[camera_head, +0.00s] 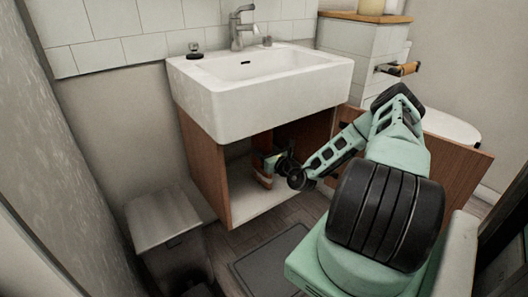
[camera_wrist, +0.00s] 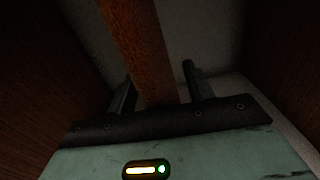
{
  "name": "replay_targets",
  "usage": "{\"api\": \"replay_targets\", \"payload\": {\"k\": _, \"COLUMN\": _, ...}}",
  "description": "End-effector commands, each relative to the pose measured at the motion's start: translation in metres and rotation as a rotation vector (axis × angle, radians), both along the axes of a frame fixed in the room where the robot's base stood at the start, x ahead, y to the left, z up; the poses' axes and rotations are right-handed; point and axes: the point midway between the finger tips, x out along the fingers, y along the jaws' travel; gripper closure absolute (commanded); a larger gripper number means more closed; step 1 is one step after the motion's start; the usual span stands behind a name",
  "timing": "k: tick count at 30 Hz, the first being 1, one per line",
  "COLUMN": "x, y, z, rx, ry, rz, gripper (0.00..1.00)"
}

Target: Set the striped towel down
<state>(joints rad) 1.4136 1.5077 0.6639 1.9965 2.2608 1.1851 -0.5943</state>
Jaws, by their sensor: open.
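In the wrist view, a long rust-brown strip (camera_wrist: 140,45) runs between the two open fingers of my gripper (camera_wrist: 160,92). It shows no clear stripes, so I cannot tell whether it is the striped towel. In the head view my gripper (camera_head: 268,164) is inside the open cabinet under the sink, a little above its floor. A small orange-brown and pale thing (camera_head: 263,181) shows just below it, too small to identify. I cannot tell whether the fingers touch anything.
The white sink (camera_head: 262,98) overhangs the cabinet (camera_head: 203,172). Its open door (camera_head: 455,175) stands at the right, behind my arm. Pale cabinet floor (camera_head: 250,205) is clear in front. A lidded bin (camera_head: 165,215) stands at the left, and a dark mat (camera_head: 268,262) lies on the floor.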

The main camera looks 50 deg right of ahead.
Motion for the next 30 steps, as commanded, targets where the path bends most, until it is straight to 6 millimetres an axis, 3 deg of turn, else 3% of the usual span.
{"api": "replay_targets", "payload": {"k": 18, "x": -0.106, "y": 0.025, "z": 0.0, "rx": 0.001, "ry": 0.002, "rz": -0.001, "gripper": 0.48}}
{"api": "replay_targets", "payload": {"k": 30, "x": -0.117, "y": 0.028, "z": -0.001, "rx": 0.0, "ry": 0.0, "rz": 0.0, "gripper": 0.48}}
